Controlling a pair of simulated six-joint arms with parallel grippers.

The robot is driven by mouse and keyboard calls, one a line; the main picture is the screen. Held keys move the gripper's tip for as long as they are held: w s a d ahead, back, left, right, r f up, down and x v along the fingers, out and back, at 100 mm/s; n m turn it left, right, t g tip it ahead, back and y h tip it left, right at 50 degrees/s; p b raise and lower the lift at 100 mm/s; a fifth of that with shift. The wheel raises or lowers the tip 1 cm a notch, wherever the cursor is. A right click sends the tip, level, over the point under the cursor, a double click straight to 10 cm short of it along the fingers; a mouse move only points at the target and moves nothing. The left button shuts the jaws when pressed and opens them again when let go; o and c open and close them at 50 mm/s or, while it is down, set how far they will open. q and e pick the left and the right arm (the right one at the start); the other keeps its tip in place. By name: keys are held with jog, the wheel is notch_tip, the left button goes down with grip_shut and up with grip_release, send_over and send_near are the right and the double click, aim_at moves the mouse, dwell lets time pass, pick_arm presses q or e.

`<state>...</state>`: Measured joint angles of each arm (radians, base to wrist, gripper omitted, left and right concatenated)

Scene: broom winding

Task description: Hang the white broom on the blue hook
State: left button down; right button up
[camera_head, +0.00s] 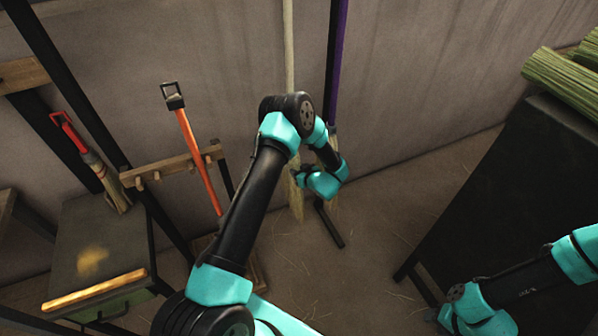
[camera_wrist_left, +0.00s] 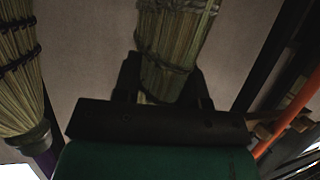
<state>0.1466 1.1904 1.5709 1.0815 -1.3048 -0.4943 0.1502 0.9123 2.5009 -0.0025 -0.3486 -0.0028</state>
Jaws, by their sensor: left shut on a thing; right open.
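The white broom (camera_head: 289,50) stands upright against the back wall, with its pale handle running up out of the head view. Its straw bristles (camera_wrist_left: 172,45) sit between the dark fingers of my left gripper (camera_head: 300,178), which is shut on them. The fingers also show in the left wrist view (camera_wrist_left: 162,88). My forearm hides the middle of the broom in the head view. My right gripper (camera_head: 442,317) is low at the right, apart from the brooms, and its fingers are hard to make out. I cannot make out a blue hook.
A purple-handled broom (camera_head: 337,50) hangs close to the right of the white one. A wooden peg rack (camera_head: 165,165), an orange-handled tool (camera_head: 198,160) and a red-topped brush (camera_head: 95,160) are at left. A dark bench (camera_head: 520,190) with straw bundles (camera_head: 565,80) stands at right.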

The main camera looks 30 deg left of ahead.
pick_arm(q)
jog(key=shift+r, duration=0.1)
jog(key=c, duration=0.6)
grip_release()
jog(key=shift+d, duration=0.1)
jog(key=v, duration=1.7)
jog(key=shift+s, duration=0.15)
